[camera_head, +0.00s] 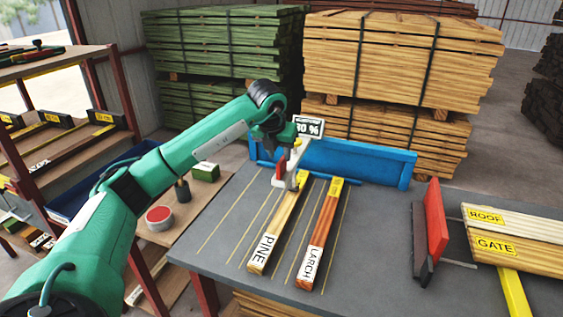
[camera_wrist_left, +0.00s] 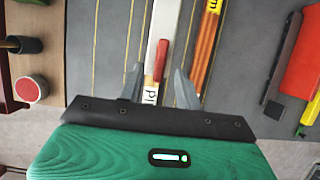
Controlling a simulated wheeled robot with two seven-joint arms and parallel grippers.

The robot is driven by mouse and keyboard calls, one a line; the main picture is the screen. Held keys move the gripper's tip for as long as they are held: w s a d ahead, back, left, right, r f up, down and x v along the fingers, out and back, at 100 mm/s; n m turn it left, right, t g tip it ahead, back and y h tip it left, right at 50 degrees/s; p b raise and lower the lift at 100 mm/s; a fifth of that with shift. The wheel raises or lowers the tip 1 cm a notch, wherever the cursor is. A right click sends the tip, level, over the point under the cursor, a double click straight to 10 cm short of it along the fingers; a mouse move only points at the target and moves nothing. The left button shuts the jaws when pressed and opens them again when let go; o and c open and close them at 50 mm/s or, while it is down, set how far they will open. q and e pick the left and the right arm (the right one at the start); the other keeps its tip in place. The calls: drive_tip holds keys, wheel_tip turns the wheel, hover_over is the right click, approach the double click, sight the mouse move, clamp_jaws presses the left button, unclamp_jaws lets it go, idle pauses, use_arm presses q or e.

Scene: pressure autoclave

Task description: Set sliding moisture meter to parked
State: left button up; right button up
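The moisture meter has a display (camera_head: 308,126) reading about 30 % above the blue rail (camera_head: 365,163) at the back of the grey table. Its pale arm with a red handle (camera_head: 281,168) reaches over the far end of the PINE board (camera_head: 272,235). The red handle also shows in the left wrist view (camera_wrist_left: 161,60). My left gripper (camera_wrist_left: 160,72) is open, its two fingers apart on either side of the handle's line, with no visible grip on it. In the head view the left wrist partly hides the meter. My right gripper is not in view.
A LARCH board (camera_head: 320,235) lies right of the PINE board. A red upright plate (camera_head: 436,222) and ROOF and GATE boards (camera_head: 510,245) are at the right. A side bench at the left holds a red-topped tin (camera_head: 159,218). Lumber stacks stand behind the table.

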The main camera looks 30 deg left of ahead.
sight(281, 160)
use_arm(q)
drive_tip(key=x, duration=0.5)
drive_tip(key=shift+w+f+p, duration=0.15)
drive_tip(key=shift+f+p, duration=0.2)
clamp_jaws()
